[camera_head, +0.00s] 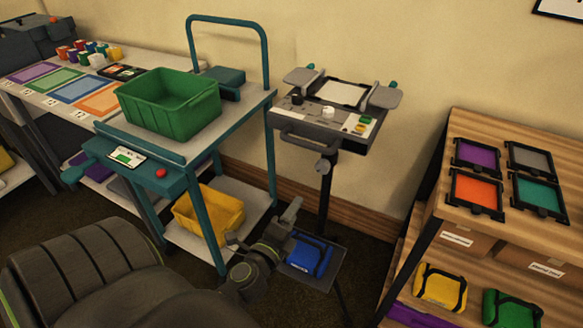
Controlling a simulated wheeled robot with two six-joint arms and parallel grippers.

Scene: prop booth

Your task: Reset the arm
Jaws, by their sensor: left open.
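My left arm comes in from the bottom left, with its large dark links (85,265) filling the lower left corner. My left gripper (266,222) is at the lower middle, with its fingers spread apart and nothing seen between them. It is in front of the teal cart's lower right side and just left of a blue pouch-like item (312,258) on a low dark stand (328,275). I cannot tell whether the gripper touches the stand. My right gripper is out of view.
A teal cart (190,160) carries an empty green bin (170,103) on top and a yellow bin (208,212) below. A control stand (322,122) is by the wall. A wooden shelf (500,235) with coloured framed trays is at right. Dark floor shows between them.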

